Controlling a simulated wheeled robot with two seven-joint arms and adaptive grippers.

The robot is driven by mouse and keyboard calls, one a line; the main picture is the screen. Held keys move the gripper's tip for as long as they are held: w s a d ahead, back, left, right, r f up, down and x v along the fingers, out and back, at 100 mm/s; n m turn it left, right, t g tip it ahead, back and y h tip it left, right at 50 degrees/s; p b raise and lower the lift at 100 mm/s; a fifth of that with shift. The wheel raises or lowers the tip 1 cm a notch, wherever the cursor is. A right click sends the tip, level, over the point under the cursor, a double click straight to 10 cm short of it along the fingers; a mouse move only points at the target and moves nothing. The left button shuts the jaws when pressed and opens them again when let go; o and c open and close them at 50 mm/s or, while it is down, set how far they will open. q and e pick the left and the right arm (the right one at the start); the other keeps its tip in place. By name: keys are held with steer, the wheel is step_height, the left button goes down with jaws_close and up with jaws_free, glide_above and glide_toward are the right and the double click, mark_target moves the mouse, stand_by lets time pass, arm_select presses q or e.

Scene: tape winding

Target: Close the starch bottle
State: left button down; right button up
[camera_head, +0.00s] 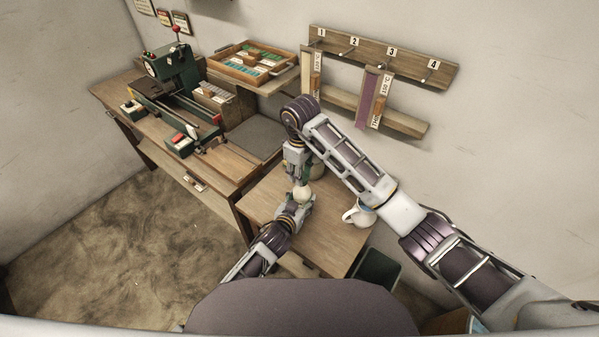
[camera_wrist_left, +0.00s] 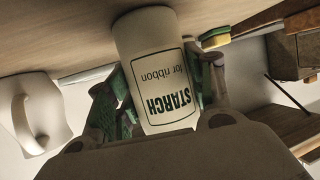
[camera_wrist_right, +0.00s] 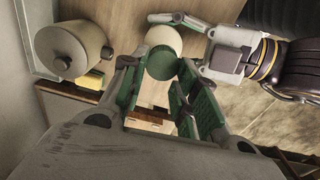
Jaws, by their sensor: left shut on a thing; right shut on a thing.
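The starch bottle (camera_head: 302,194) is a pale cylinder over the small wooden table. In the left wrist view the bottle (camera_wrist_left: 163,85) shows its label "STARCH for ribbon", upside down in the picture. My left gripper (camera_head: 297,207) is shut around its side; its green-padded fingers (camera_wrist_left: 160,92) flank the bottle. My right gripper (camera_head: 299,180) points down from above the bottle. In the right wrist view its fingertips (camera_wrist_right: 152,72) close on a green round cap (camera_wrist_right: 161,63), lined up over the pale bottle (camera_wrist_right: 165,37). Whether cap and bottle touch I cannot tell.
A workbench with a green machine (camera_head: 172,65) stands left. A numbered peg board (camera_head: 385,57) hangs on the wall.

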steer(key=shift+a, duration=0.1)
stand_by(0.5)
steer(key=o, duration=0.6)
steer(key=shift+o, duration=0.2)
steer(key=shift+r, duration=0.1)
steer(key=shift+r, duration=2.15)
steer(key=shift+c, duration=0.4)
